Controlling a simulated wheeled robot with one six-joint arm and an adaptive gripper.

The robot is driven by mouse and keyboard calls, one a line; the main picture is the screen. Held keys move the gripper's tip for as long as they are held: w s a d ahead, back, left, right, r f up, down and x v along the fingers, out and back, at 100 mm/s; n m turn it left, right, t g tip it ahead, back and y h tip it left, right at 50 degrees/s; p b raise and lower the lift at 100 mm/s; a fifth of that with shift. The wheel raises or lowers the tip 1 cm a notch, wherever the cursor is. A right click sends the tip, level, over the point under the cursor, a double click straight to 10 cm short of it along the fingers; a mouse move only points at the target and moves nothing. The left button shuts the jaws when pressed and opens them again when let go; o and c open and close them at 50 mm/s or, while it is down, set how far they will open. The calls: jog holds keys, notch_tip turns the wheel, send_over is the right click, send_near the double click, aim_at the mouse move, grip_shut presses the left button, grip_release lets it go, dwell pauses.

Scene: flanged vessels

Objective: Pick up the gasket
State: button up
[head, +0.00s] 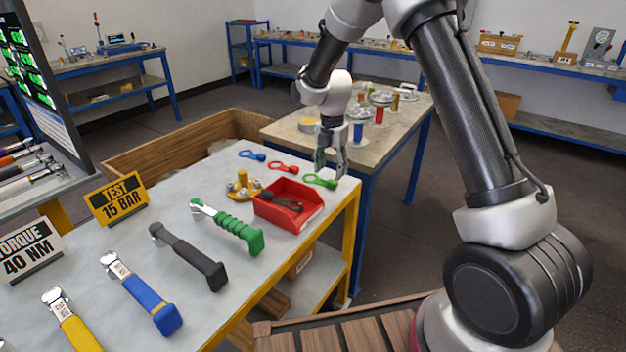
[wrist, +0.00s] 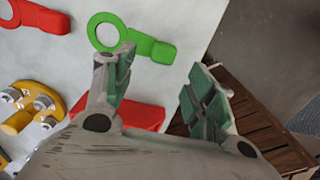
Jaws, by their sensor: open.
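Three flat ring-shaped gaskets with tabs lie in a row along the far edge of the grey table: a blue one (head: 257,156), a red one (head: 290,169) and a green one (head: 326,183). A dark ring-shaped piece (head: 287,203) lies in the red bin (head: 309,215). My gripper (head: 331,168) is open and empty, pointing down near the green gasket at the table's far right corner. In the wrist view the green gasket (wrist: 152,47) lies beyond my left fingertip, with its ring to the left. I cannot tell the gap between fingers and table.
A yellow flange with bolts (head: 243,187) stands left of the red bin. Several torque wrenches, including a green one (head: 230,225), lie nearer. A workbench with flanged vessels (head: 358,112) stands behind my gripper. Signs (head: 118,200) stand at the left.

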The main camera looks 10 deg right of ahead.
aim_at(330, 183)
notch_tip(330, 183, down, 5)
jog(key=shift+s, duration=0.15)
jog(key=c, duration=0.9)
